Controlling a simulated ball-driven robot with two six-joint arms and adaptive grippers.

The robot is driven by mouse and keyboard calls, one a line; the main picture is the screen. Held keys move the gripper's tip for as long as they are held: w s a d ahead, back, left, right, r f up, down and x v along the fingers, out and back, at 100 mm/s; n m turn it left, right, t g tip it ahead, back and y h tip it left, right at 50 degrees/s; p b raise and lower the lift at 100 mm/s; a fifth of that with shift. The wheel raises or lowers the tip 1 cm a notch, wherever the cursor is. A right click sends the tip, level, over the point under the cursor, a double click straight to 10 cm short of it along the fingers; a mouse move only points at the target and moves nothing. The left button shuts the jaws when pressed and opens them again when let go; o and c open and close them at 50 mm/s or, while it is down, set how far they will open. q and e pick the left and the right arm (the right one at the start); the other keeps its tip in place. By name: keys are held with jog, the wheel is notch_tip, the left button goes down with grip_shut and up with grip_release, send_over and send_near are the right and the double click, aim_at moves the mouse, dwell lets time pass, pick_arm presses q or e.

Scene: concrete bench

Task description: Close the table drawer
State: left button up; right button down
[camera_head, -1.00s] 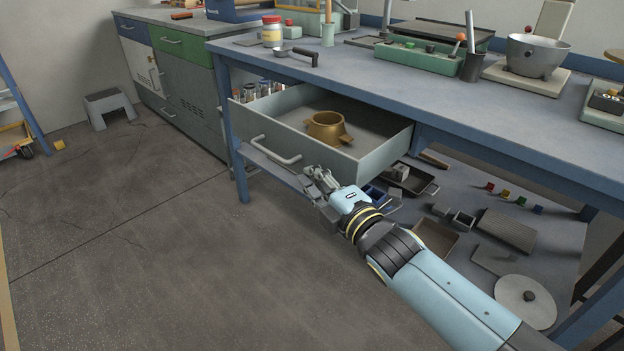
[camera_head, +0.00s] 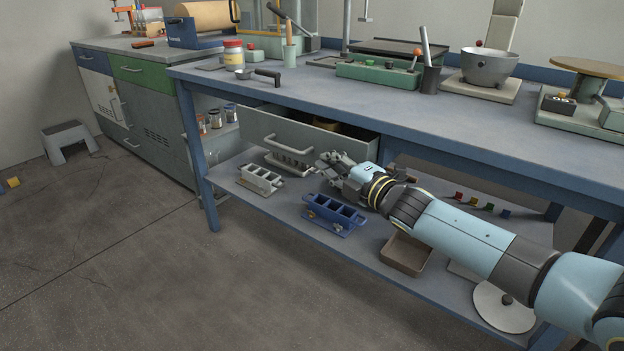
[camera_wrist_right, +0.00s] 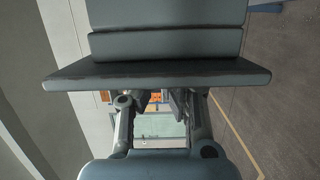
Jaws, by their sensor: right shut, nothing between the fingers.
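The grey table drawer (camera_head: 262,125) is partly open under the blue bench top. Its front stands out a short way, with a pale bar handle (camera_head: 284,150). Part of a brass pot (camera_head: 352,130) shows inside, mostly hidden by the bench top. My right gripper (camera_head: 324,163) is shut and empty at the lower right part of the drawer front, right of the handle; I cannot tell if it touches. In the right wrist view the gripper (camera_wrist_right: 163,98) is partly hidden behind a grey panel (camera_wrist_right: 160,75) that looks like the drawer front. My left gripper is not in view.
The blue bench top (camera_head: 440,125) carries a pan (camera_head: 258,76), a jar (camera_head: 233,54) and a grey bowl (camera_head: 488,66). The floor in front is clear.

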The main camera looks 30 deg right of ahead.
jog(key=d, duration=0.1)
jog(key=w+d, duration=0.1)
jog(key=d, duration=0.1)
jog(key=shift+f+b, duration=0.1)
jog(key=shift+b, duration=0.2)
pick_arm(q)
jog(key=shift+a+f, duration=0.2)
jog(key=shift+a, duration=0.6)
pick_arm(e)
jog(key=shift+w+d, duration=0.1)
jog(key=shift+d, duration=0.1)
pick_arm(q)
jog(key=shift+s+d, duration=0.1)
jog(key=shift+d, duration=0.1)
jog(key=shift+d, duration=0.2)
